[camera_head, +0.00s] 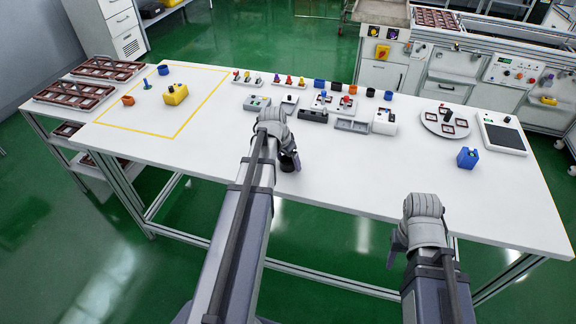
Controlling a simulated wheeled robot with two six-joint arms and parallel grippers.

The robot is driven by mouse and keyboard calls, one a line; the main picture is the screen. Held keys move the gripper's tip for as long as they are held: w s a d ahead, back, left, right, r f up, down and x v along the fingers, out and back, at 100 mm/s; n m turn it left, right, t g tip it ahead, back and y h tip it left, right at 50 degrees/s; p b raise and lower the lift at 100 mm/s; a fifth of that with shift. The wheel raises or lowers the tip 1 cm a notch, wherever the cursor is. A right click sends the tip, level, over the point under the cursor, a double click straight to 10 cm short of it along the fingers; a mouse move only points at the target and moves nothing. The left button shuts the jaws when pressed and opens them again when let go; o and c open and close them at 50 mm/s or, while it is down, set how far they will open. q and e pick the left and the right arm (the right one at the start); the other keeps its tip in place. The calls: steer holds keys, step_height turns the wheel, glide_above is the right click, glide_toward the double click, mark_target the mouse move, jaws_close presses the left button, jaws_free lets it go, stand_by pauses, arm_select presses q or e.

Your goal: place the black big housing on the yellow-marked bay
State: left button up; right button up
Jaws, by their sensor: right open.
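The yellow-marked bay (181,135) is a yellow outline on the left part of the white table. Inside it stand a yellow block-shaped housing (175,95), an orange cup (128,100) and small blue pieces (163,70). My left gripper (290,164) points down over the table's middle, to the right of the bay. A dark shape shows at its fingertips; I cannot tell whether it is the black big housing or only the fingers. No other big black housing is clear to see. My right gripper (394,258) is open, in front of the table's front edge.
A blue housing (467,158) stands at the right, near a round grey plate (444,123) and a black-topped scale (503,135). Small cups, trays and devices line the back middle. Brown racks (75,93) lie at the far left. The table between bay and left gripper is clear.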

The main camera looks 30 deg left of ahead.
arm_select(q)
steer(key=c, duration=1.2)
steer(key=shift+r, duration=0.1)
step_height(320, 180, up, 10)
steer(key=p, duration=1)
